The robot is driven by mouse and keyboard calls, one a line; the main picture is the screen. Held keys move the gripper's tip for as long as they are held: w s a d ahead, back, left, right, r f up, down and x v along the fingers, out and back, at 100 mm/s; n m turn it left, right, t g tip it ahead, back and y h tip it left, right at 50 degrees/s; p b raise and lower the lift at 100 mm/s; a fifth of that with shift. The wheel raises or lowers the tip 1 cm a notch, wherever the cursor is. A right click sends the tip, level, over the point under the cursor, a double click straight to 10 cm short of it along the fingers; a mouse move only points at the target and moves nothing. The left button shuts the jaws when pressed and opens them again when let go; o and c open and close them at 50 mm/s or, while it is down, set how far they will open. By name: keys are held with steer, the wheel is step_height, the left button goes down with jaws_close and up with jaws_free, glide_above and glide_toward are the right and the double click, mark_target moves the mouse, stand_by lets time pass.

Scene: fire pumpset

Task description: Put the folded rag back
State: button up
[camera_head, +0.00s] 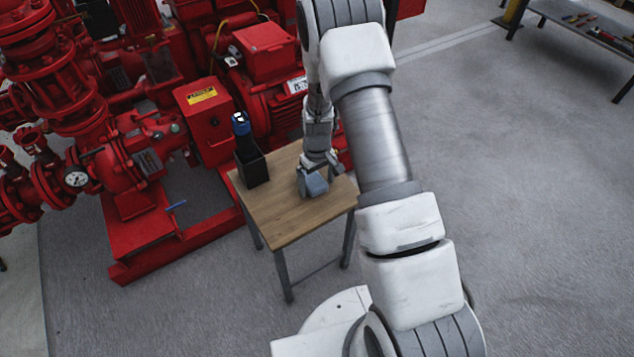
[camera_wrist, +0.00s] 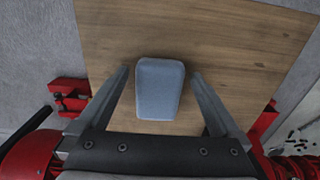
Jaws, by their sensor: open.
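The folded rag (camera_head: 317,185) is a small blue-grey block with rounded corners. It lies on the wooden top of a small table (camera_head: 280,218) in the head view. In the wrist view the rag (camera_wrist: 160,88) lies between the two fingers, with a gap on each side. My gripper (camera_head: 312,180) is over the rag, pointing down. Its fingers (camera_wrist: 160,85) are spread open and hold nothing. The height of the fingertips above the tabletop is hard to tell.
A black open box (camera_head: 252,167) with a blue-and-black bottle-like item (camera_head: 241,125) in it stands on the table's left corner. The red pumpset (camera_head: 160,150) stands close behind and left. A workbench (camera_head: 585,25) with tools is at the far right. Open floor lies right.

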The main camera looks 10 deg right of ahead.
step_height(320, 180, up, 12)
steer(key=p, duration=0.4)
step_height(320, 180, up, 10)
steer(key=t, duration=0.1)
glide_above(317, 184)
steer(key=s, duration=0.2)
steer(key=s+r+m+t, duration=0.2)
steer(key=s+r, duration=0.3)
steer(key=r, duration=0.6)
steer(key=s+r+t, duration=0.1)
steer(key=s+r, duration=0.4)
steer(key=s, duration=0.4)
steer(key=s+r+m+t, duration=0.1)
steer(key=s+r, duration=0.4)
steer(key=s, duration=0.3)
steer(key=shift+s+a+r+m+t, duration=0.2)
steer(key=shift+s+a+m+t, duration=0.1)
steer(key=shift+s+a, duration=0.1)
steer(key=shift+r, duration=0.1)
step_height(317, 184, up, 19)
steer(key=p, duration=1.9)
steer(key=shift+r, duration=0.15)
